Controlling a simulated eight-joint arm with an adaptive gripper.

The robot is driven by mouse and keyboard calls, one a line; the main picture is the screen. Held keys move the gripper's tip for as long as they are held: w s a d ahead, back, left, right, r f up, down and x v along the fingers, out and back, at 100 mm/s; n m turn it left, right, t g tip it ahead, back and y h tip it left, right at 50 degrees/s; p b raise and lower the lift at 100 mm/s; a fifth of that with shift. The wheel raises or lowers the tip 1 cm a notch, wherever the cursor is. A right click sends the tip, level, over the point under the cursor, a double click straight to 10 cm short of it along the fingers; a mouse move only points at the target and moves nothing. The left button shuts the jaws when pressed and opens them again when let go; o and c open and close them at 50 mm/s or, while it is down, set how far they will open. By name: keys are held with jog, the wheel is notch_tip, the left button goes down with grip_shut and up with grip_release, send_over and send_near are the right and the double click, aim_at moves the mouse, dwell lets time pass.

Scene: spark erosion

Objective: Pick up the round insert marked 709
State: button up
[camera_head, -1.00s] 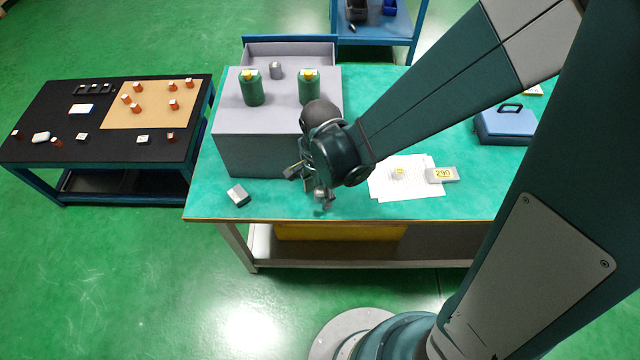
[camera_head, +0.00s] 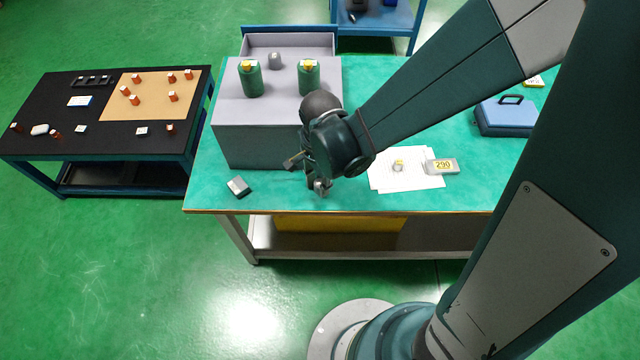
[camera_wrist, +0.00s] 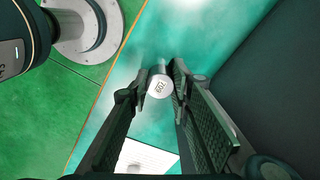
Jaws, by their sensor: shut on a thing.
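The round insert marked 709 (camera_wrist: 159,87) shows in the wrist view as a pale metal cylinder, its number label facing the camera. It sits between the fingertips of my gripper (camera_wrist: 156,84), which is shut on it. In the head view, my gripper (camera_head: 318,184) is over the front part of the green table, just right of the grey block. The insert is a small grey shape at the fingertips there, partly hidden. I cannot tell from these frames whether it is clear of the tabletop.
A large grey block (camera_head: 250,146) with two green canisters stands left of my gripper. A small grey block (camera_head: 238,187) lies front left. White paper (camera_head: 412,181) with a round piece, and a block marked 290 (camera_head: 442,166), lie right. A blue case (camera_head: 506,117) stands farther right.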

jog(key=shift+r, duration=0.2)
jog(key=shift+r+p, duration=1.35)
jog(key=shift+r, duration=3.4)
jog(key=shift+r, duration=0.1)
